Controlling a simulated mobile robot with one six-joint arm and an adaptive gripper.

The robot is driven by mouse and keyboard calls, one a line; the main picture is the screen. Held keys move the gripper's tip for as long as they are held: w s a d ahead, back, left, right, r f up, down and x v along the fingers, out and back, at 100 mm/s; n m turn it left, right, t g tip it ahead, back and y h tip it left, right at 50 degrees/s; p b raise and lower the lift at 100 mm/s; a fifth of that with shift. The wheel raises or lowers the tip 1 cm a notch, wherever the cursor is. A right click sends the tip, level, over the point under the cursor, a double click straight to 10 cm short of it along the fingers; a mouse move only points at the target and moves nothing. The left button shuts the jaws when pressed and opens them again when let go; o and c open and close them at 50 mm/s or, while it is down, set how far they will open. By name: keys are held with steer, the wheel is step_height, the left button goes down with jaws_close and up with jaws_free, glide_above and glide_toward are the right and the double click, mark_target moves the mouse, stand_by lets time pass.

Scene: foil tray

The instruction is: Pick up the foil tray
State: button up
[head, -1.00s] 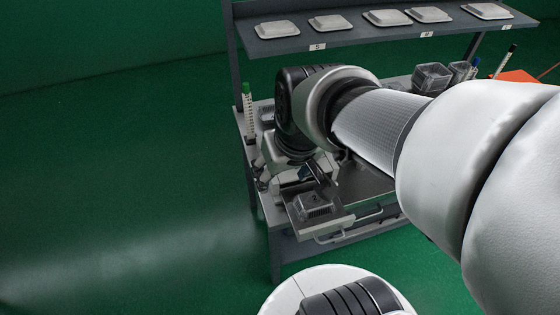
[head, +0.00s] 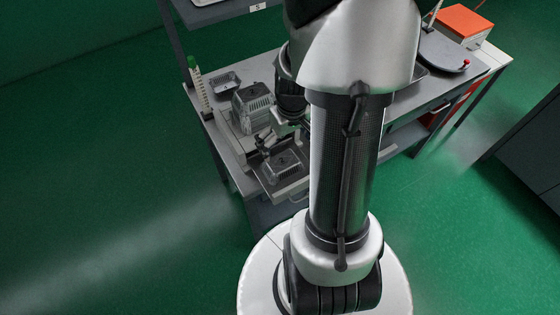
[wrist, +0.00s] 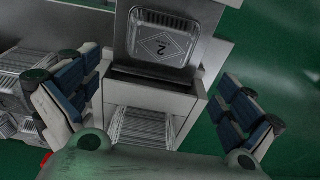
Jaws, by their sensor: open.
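The foil tray (head: 284,163) is silver and has a rounded rim. It sits on a grey metal platform (head: 267,181) that juts from the front of the bench. In the wrist view the tray (wrist: 162,45) shows at top centre, with a diamond mark and a "2" on its top. My gripper (wrist: 158,98) is open, its blue-padded fingers spread left and right. The tray lies beyond the fingertips in that view, with nothing between the pads. In the head view my arm hides part of the gripper.
A grey box-like unit (head: 252,104) and a small dark tray (head: 225,82) stand on the bench behind the platform. A green-capped tube (head: 202,90) stands at left. An orange box (head: 466,24) is at far right. Green floor is clear at left.

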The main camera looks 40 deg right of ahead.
mark_target(283, 161)
steer(key=f, duration=0.2)
steer(key=f+b, duration=0.1)
steer(key=f, duration=0.2)
steer(key=shift+w+f+b, duration=0.35)
steer(key=shift+f+b, duration=0.05)
steer(key=f, duration=0.1)
steer(key=f+b, duration=0.1)
steer(key=f, duration=0.1)
steer(key=f+b, duration=0.1)
steer(key=f, duration=0.1)
steer(key=shift+w+f, duration=0.1)
steer(key=shift+w, duration=0.15)
steer(key=c, duration=0.5)
